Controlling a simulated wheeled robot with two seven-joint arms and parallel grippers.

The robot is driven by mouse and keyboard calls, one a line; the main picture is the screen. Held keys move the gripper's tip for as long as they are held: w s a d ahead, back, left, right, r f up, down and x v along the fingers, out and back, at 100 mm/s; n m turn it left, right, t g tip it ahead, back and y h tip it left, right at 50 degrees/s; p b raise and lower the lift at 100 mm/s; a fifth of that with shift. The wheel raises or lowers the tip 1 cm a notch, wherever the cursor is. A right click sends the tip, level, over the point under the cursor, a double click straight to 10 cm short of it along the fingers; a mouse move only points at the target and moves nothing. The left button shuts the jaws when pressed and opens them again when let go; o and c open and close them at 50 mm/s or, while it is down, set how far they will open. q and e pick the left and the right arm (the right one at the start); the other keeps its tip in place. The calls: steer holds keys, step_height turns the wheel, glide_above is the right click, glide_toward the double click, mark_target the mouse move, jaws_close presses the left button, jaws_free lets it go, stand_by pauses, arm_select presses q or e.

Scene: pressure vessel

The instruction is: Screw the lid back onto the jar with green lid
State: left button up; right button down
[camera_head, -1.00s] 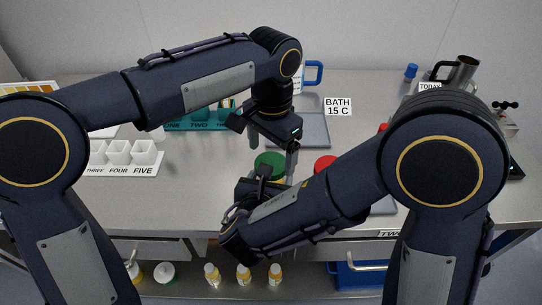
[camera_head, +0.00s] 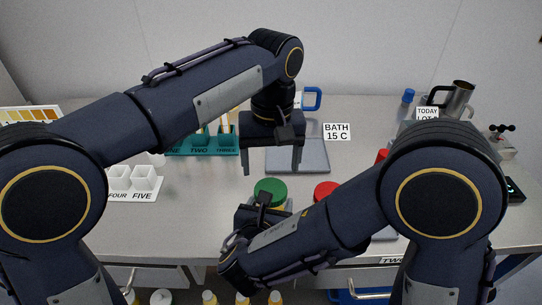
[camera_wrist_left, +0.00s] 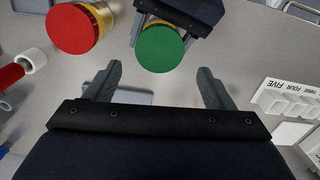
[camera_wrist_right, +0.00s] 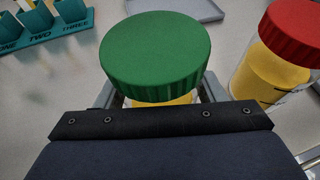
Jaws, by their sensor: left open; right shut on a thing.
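The jar with the green lid (camera_head: 270,190) stands on the bench, its yellow body mostly hidden by my right gripper. The green lid sits on top of the jar in the right wrist view (camera_wrist_right: 155,55); how tight it is cannot be told. My right gripper (camera_wrist_right: 157,98) is shut on the jar's body just under the lid. My left gripper (camera_head: 272,172) is open and empty, pointing down above and behind the lid. In the left wrist view its spread fingers (camera_wrist_left: 160,72) are apart from the green lid (camera_wrist_left: 160,47).
A red-lidded jar (camera_wrist_right: 272,75) stands close beside the green-lidded one. A grey bath plate (camera_head: 312,155) lies behind, with a BATH 15 C sign (camera_head: 337,131). A teal numbered rack (camera_head: 203,148) and white numbered cups (camera_head: 143,179) are at left.

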mark_target(271, 189)
arm_select(q)
steer(key=n, duration=0.1)
steer(key=r+n, duration=0.1)
steer(key=n, duration=0.1)
steer(key=shift+r, duration=0.1)
steer(key=shift+s+f, duration=0.1)
steer(key=shift+f, duration=3.95)
steer(key=c, duration=0.8)
steer(key=m, duration=0.5)
steer(key=shift+a+m, duration=0.1)
steer(key=shift+m, duration=0.3)
steer(key=m, duration=0.4)
steer(key=shift+m, duration=0.3)
steer(key=m, duration=0.3)
